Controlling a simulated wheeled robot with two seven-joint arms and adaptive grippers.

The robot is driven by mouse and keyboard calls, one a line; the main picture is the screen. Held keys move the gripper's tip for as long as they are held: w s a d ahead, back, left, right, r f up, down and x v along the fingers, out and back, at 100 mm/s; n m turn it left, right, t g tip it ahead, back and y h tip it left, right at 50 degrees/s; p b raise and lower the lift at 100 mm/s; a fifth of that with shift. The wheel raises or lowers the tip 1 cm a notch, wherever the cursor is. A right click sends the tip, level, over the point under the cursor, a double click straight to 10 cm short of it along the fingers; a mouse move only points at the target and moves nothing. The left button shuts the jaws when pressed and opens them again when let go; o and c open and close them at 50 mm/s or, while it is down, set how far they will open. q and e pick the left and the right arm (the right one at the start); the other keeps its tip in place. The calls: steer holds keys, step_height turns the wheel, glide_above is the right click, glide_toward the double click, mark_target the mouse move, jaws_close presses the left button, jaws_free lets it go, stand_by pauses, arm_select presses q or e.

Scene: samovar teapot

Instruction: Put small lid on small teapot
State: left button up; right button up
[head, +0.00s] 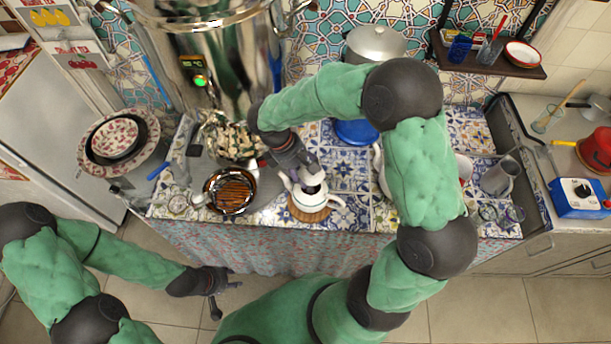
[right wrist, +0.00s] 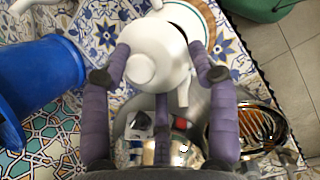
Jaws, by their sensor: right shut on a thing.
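The small white teapot (head: 315,201) stands on a round wooden trivet (head: 306,215) near the front edge of the tiled counter. Its dark opening shows in the head view. My right gripper (head: 307,166) is shut on the small white lid (right wrist: 140,68) and holds it at the back of the opening. In the right wrist view, the lid lies between the purple fingers and overlaps the teapot, leaving a dark crescent of opening visible. I cannot tell whether lid and rim touch. My left gripper (head: 226,297) is open and empty, low in front of the counter.
A pan (head: 231,191) with brown food stands left of the teapot. The large metal samovar (head: 235,70) is behind it. A grey pitcher (head: 499,178) and glasses are at the right.

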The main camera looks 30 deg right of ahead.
steer(key=shift+f+b, duration=1.75)
steer(key=shift+f, duration=0.3)
steer(key=shift+f+b, duration=0.3)
steer(key=shift+f, duration=0.35)
steer(key=shift+f, duration=0.55)
steer(key=shift+s+f, duration=0.15)
stand_by(0.4)
steer(key=o, duration=1.7)
